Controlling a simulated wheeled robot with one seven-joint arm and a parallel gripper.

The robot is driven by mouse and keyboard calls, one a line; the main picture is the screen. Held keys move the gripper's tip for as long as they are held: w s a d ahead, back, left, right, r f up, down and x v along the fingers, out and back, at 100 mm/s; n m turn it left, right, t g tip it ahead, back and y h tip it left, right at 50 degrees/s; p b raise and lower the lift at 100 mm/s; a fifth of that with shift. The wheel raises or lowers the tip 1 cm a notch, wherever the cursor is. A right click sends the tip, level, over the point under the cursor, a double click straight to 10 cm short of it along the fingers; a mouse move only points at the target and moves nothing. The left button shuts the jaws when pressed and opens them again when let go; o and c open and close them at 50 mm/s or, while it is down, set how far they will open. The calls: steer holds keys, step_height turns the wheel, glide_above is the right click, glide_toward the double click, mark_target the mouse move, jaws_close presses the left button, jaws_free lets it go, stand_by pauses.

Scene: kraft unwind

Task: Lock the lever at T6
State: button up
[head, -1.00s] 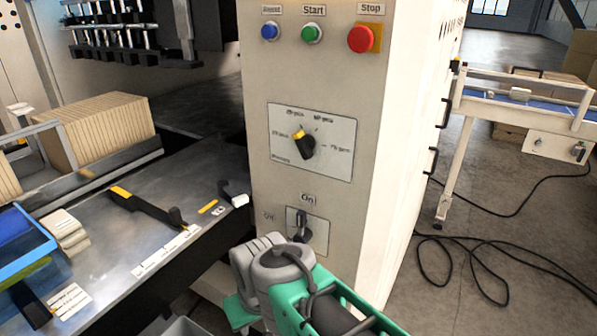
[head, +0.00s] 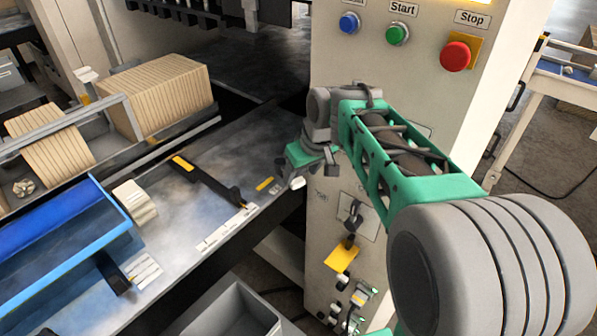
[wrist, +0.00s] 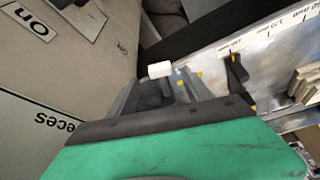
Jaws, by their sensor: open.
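A short lever with a white tip (head: 297,183) sits at the table's edge beside the machine cabinet. In the wrist view its white tip (wrist: 160,69) shows between and just beyond my gripper's fingers. My gripper (wrist: 161,88) is open and empty; I cannot tell whether a finger touches the lever. In the head view my gripper (head: 298,168) is just above the lever, and my wrist hides the lever's base. No T6 label is readable.
A black bar with a yellow end (head: 205,181) lies on the metal table (head: 150,205). The cabinet (head: 420,85) with blue, green and red buttons stands close right of my gripper. A blue tray (head: 60,250) is at left. A grey bin (head: 232,312) is below.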

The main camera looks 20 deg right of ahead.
mark_target(297, 180)
steer(key=x, duration=0.3)
steer(key=shift+f, duration=0.1)
steer(key=shift+c, duration=0.4)
jaws_close()
stand_by(0.9)
